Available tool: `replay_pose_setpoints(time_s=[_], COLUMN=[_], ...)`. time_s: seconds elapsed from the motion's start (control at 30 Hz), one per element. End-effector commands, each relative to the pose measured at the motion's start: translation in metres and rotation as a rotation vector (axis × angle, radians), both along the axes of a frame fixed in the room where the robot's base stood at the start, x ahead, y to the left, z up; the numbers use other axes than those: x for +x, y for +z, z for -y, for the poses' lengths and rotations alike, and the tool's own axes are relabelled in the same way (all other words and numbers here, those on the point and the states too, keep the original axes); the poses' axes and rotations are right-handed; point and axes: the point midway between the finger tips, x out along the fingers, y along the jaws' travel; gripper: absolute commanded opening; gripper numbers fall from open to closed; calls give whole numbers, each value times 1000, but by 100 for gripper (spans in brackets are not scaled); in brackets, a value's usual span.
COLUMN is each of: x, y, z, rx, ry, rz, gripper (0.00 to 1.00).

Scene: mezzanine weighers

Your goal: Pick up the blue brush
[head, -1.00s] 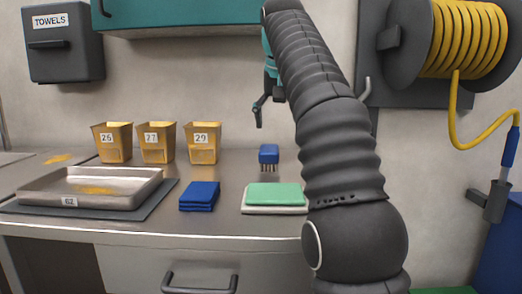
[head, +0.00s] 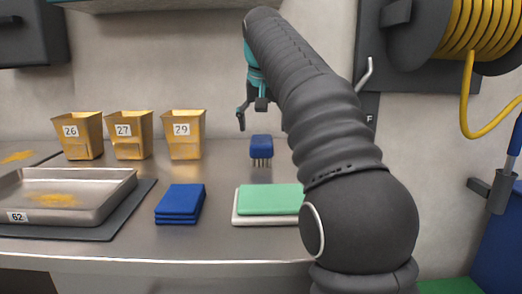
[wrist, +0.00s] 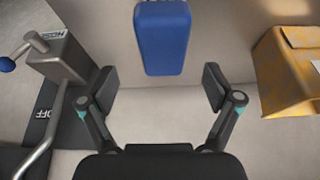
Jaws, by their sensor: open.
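The blue brush (head: 261,146) stands on the steel counter near the wall, blue body up and pale bristles down. My gripper (head: 252,112) hangs above the counter close to it, a little above and to the left in the head view. In the wrist view the brush (wrist: 162,38) shows as a blue block at the top centre, beyond the open fingers of my gripper (wrist: 160,88). Nothing is between the fingers.
Yellow scoops 26 (head: 78,136), 27 (head: 129,135) and 29 (head: 183,135) stand left of the brush. Folded blue cloths (head: 180,203) and a green pad (head: 268,199) lie in front. A steel tray (head: 68,192) is at left. A metal lever fixture (wrist: 62,65) shows in the wrist view.

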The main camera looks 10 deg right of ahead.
Motion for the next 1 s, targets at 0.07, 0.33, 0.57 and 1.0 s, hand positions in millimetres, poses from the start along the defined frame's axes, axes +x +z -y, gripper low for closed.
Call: replay_pose_setpoints(time_s=[0.07,0.33,0.57,1.0], x=[4,10,19,28], y=[-13,-25,-51,-71], z=[2,3,1,3], rx=[0,0,1,0], ry=[-1,-3,-3,-3], rz=[-2,0,-3,0], gripper=[90,90,90,90])
